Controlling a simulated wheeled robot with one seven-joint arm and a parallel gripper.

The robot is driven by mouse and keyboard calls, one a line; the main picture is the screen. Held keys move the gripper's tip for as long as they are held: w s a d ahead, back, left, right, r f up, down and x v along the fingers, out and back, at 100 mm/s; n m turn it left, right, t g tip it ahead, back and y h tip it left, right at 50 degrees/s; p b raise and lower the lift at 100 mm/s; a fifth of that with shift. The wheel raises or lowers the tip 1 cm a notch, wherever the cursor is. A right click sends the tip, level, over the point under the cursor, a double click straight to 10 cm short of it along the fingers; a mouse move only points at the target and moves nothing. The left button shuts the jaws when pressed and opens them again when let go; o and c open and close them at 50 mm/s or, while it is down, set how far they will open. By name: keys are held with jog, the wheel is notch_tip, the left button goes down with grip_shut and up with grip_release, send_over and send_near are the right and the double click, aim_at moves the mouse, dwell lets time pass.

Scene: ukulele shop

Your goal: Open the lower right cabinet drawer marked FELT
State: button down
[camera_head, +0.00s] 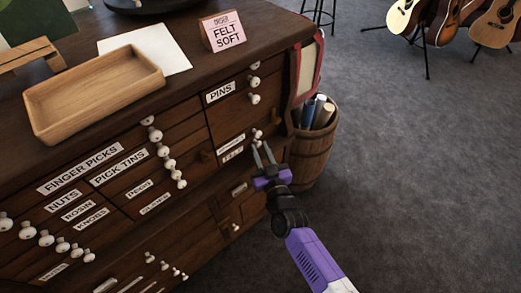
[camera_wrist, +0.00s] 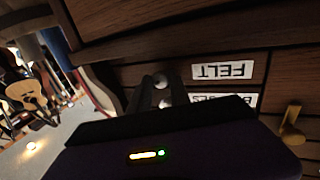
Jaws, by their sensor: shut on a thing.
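The dark wood cabinet has a drawer with a white FELT label (camera_head: 232,154) at the lower right of its front. The label also shows upside down in the wrist view (camera_wrist: 222,71). My gripper (camera_head: 263,150) reaches the cabinet front just right of this label. In the wrist view its dark fingers (camera_wrist: 160,88) are shut on a small pale round knob (camera_wrist: 160,82), level with the FELT label. The fingers partly hide the knob. The drawer front looks flush with the cabinet, though my gripper hides part of it.
Another labelled drawer lies directly above, and the PINS drawer (camera_head: 220,92) is higher. A barrel with rolls (camera_head: 312,160) stands close to the right of my gripper. A wooden tray (camera_head: 95,95) and a FELT SOFT sign (camera_head: 222,32) are on top.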

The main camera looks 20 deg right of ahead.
jog(key=s+d, duration=0.4)
jog(key=s, duration=0.8)
jog(key=s+d, duration=0.4)
jog(key=s, duration=0.9)
jog(key=shift+d, duration=0.15)
jog(key=c, duration=1.2)
grip_release()
jog(key=shift+c, duration=0.2)
jog(key=s, duration=0.7)
jog(key=shift+s+a, duration=0.35)
jog(key=s+a+r+g+p, duration=0.1)
jog(key=s+a+r, duration=0.1)
jog(key=r, duration=0.4)
jog(key=s+a+r+g+p, duration=0.1)
jog(key=s+a+r+p, duration=0.1)
jog(key=s+r, duration=0.3)
jog(key=s+a+r+g+y+p, duration=0.1)
jog(key=s+a+r, duration=0.2)
jog(key=r, duration=0.6)
jog(key=shift+s+r+n+p, duration=0.2)
jog(key=shift+r+n+p, duration=0.05)
jog(key=shift+n+p, duration=0.15)
